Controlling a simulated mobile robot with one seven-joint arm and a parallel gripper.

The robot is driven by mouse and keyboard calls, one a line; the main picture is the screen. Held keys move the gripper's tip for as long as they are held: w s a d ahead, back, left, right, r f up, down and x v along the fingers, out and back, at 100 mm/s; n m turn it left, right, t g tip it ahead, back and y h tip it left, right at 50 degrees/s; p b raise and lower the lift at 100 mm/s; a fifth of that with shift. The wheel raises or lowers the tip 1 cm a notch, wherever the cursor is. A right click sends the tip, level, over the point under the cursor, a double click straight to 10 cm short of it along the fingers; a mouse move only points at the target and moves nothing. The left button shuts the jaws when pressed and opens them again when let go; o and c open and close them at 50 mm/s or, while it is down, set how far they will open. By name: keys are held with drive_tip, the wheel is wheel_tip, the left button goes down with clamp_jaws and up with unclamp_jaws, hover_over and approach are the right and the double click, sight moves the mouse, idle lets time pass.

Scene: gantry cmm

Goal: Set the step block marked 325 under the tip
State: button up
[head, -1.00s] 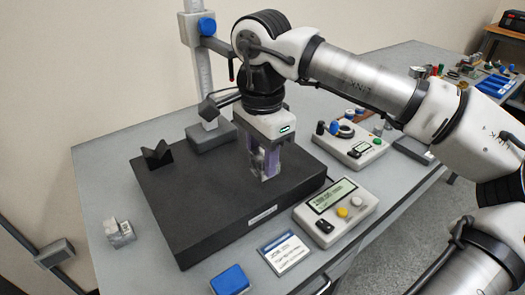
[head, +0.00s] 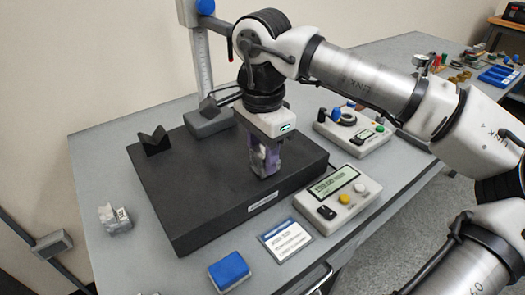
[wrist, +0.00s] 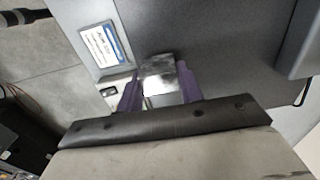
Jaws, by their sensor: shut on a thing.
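My gripper (head: 266,164) is shut on a shiny metal block, with its purple fingers on either side. The block (wrist: 160,76) shows between the fingers in the wrist view; its marking cannot be read. In the head view the gripper points down over the right front part of the black plate (head: 190,205). I cannot tell whether the block touches the plate. A second metal block (head: 115,218) with an unreadable label sits on the table left of the plate. The measuring column (head: 203,65) stands behind the plate; its tip cannot be made out behind my arm.
A black V-block (head: 154,142) stands on the plate's left back part. A readout box (head: 337,197), a label card (head: 285,242) and a blue pad (head: 229,271) lie along the plate's right and front. A control box (head: 352,132) stands behind. The plate's left front is clear.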

sight(263, 150)
drive_tip(key=shift+f+b, duration=0.45)
drive_tip(key=shift+f, duration=0.15)
idle(0.4)
drive_tip(key=o, duration=1.6)
drive_tip(key=shift+c, duration=0.2)
drive_tip(key=shift+r, duration=0.15)
drive_tip(key=shift+r+p, duration=2.6)
drive_tip(key=shift+r, duration=0.8)
